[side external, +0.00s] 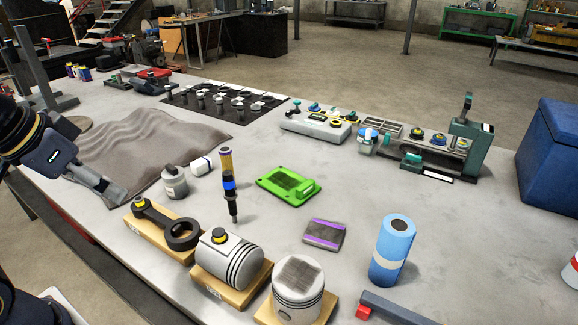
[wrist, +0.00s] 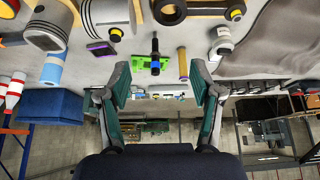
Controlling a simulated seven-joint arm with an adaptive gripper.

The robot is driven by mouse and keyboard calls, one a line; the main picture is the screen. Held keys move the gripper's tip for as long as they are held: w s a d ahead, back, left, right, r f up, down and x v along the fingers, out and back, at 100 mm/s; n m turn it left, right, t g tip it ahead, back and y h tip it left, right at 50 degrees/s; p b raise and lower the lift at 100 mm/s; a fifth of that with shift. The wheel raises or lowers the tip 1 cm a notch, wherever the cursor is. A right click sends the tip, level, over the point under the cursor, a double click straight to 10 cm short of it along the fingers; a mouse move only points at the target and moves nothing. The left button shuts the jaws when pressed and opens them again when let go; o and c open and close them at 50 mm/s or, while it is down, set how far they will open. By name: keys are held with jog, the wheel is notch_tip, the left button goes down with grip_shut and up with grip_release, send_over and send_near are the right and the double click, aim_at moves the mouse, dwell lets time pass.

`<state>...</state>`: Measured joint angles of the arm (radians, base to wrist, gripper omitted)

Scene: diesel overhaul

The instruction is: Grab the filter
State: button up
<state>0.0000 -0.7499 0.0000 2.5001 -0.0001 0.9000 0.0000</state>
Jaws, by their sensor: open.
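The likeliest filter is a blue upright canister (side external: 393,250) with a white band and a dark round top opening, at the front right of the bench. It shows at the upper left of the wrist view (wrist: 53,70). A slim tan cylinder (side external: 225,160) near the bench middle could also be a filter element; I cannot tell for certain. It shows apart from the dark injector in the wrist view (wrist: 183,63). My gripper (wrist: 160,90) is open and empty, its fingers spread. In the side view it is at the left, above the grey cloth, away from both.
A dark injector with a blue ring (side external: 231,198) stands before the tan cylinder. A green tray (side external: 289,186) and purple-striped pad (side external: 324,234) lie nearby. Pistons (side external: 229,258) line the front edge. A blue box (side external: 550,155) stands right. Bench around the canister is mostly clear.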

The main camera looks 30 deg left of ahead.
jog(key=w+a+r+t, duration=0.1)
jog(key=w+r+t, duration=0.1)
jog(key=w+r, duration=0.65)
jog(key=n+g, duration=0.2)
send_over(222, 153)
jog(key=s+d, duration=0.2)
jog(key=s, duration=0.3)
notch_tip(222, 153, down, 9)
jog(key=shift+g+y, duration=0.4)
jog(key=shift+g, duration=0.2)
jog(key=x, duration=1)
jog(key=a+x, duration=0.1)
jog(key=x, duration=0.4)
jog(key=shift+s+f, duration=0.2)
jog(key=shift+s, duration=0.15)
jog(key=shift+w+x, duration=0.2)
jog(key=shift+x, duration=2.8)
jog(key=shift+a+r, duration=0.15)
jog(key=shift+a, duration=0.05)
grip_shut()
